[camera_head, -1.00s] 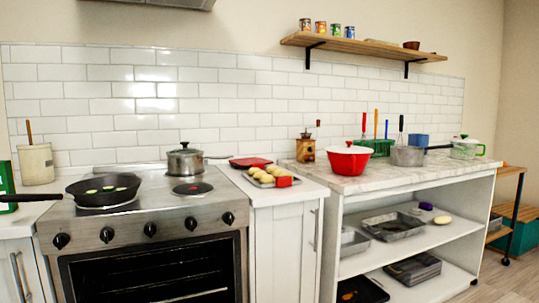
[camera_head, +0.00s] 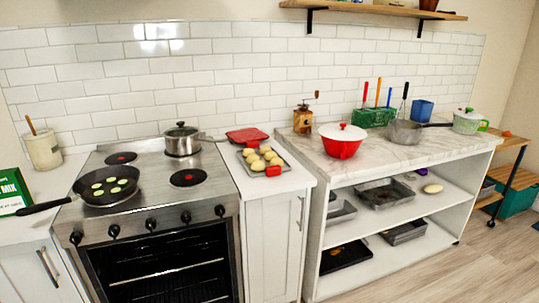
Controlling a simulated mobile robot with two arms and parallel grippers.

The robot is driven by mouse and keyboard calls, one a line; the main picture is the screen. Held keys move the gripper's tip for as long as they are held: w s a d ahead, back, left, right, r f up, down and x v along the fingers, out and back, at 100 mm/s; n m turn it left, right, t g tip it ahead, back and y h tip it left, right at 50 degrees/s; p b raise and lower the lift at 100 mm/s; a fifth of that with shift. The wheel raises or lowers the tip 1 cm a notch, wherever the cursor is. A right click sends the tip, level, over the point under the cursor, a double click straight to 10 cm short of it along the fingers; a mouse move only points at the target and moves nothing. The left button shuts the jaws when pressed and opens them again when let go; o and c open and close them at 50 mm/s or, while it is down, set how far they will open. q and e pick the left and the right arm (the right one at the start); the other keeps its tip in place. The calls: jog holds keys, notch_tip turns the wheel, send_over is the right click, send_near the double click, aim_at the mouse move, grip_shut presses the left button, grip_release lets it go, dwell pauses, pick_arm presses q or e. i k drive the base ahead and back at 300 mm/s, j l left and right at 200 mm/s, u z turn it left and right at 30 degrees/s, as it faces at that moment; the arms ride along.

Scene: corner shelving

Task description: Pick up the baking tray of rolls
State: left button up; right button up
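The baking tray (camera_head: 286,164) is a grey tray with several pale yellow rolls (camera_head: 262,157) on it. It lies on the white counter section between the stove and the marble-topped unit. A small red object (camera_head: 273,171) sits at its front edge. A red flat item (camera_head: 247,135) lies just behind the tray. Neither of my grippers shows in the head view.
The stove (camera_head: 150,170) to the left bears a frying pan (camera_head: 106,186) and a lidded pot (camera_head: 182,139). A coffee grinder (camera_head: 303,120) and a red pot with a white lid (camera_head: 343,141) stand on the marble top to the right. Wooden floor shows at right.

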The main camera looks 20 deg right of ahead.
aim_at(262, 157)
jog(key=l+u, duration=0.2)
jog(key=l, duration=0.25)
jog(key=l+u, duration=0.2)
jog(key=l, duration=0.25)
jog(key=l+u, duration=0.2)
jog(key=l, duration=0.25)
jog(key=l+u, duration=0.2)
jog(key=l, duration=0.25)
jog(key=k+l+u, duration=0.1)
jog(key=l+u, duration=0.15)
jog(key=l, duration=0.15)
jog(key=k+l+u, duration=0.2)
jog(key=l, duration=0.2)
jog(key=k+l+u, duration=0.2)
jog(key=l, duration=0.2)
jog(key=i, duration=0.1)
